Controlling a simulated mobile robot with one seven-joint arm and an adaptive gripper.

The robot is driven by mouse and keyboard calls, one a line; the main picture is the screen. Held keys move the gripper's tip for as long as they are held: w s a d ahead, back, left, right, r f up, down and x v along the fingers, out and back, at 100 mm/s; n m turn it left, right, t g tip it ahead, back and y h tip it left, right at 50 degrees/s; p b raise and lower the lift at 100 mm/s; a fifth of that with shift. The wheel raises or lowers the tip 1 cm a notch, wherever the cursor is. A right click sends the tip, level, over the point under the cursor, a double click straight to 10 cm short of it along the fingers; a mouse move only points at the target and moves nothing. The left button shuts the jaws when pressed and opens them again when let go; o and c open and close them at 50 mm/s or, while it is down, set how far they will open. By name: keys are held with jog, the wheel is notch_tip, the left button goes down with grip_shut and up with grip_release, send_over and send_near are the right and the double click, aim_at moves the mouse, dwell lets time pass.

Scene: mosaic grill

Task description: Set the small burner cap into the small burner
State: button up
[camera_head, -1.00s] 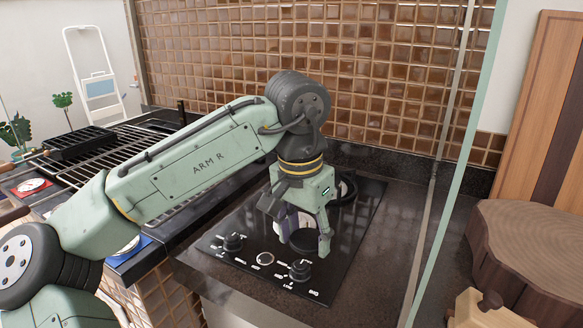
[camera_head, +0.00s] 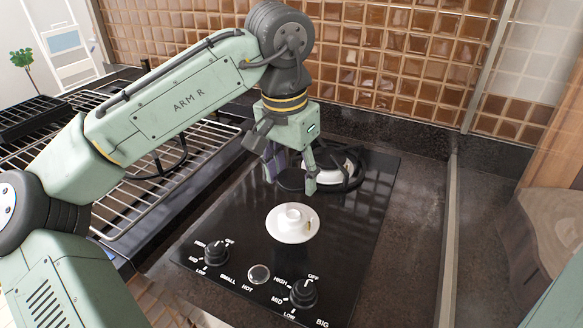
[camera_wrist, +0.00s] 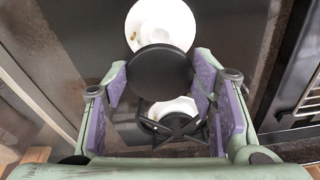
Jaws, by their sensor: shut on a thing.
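My gripper (camera_head: 291,184) is shut on the small burner cap (camera_head: 289,178), a flat black disc, and holds it above the cooktop. In the wrist view the cap (camera_wrist: 160,74) lies between the purple finger pads and looks roughly level. The small burner (camera_head: 292,223) is a white round base with a raised centre, uncovered on the black cooktop. In the head view it is just in front of my gripper, apart from the cap. In the wrist view the cap overlaps the near edge of the small burner (camera_wrist: 160,22).
The big burner (camera_head: 337,166), with a black pan support around it, stands behind my gripper. Two knobs, a left one (camera_head: 216,253) and a right one (camera_head: 304,294), are at the cooktop's front. A grill rack (camera_head: 165,190) lies to the left. Counter at right is clear.

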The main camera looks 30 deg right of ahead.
aim_at(292, 215)
jog(key=shift+s+a+p, duration=0.1)
jog(key=shift+a+p, duration=0.1)
jog(key=shift+p, duration=0.2)
jog(key=shift+f+b, duration=1.7)
jog(key=shift+f, duration=1.3)
jog(key=shift+p, duration=1)
jog(key=shift+f+b, duration=0.5)
jog(key=shift+f, duration=0.4)
jog(key=o, duration=1.2)
jog(key=shift+o, duration=0.2)
jog(key=r, duration=0.4)
jog(key=a+r, duration=0.1)
jog(key=r, duration=0.7)
jog(key=shift+s+a, duration=0.15)
jog(key=shift+s, duration=0.05)
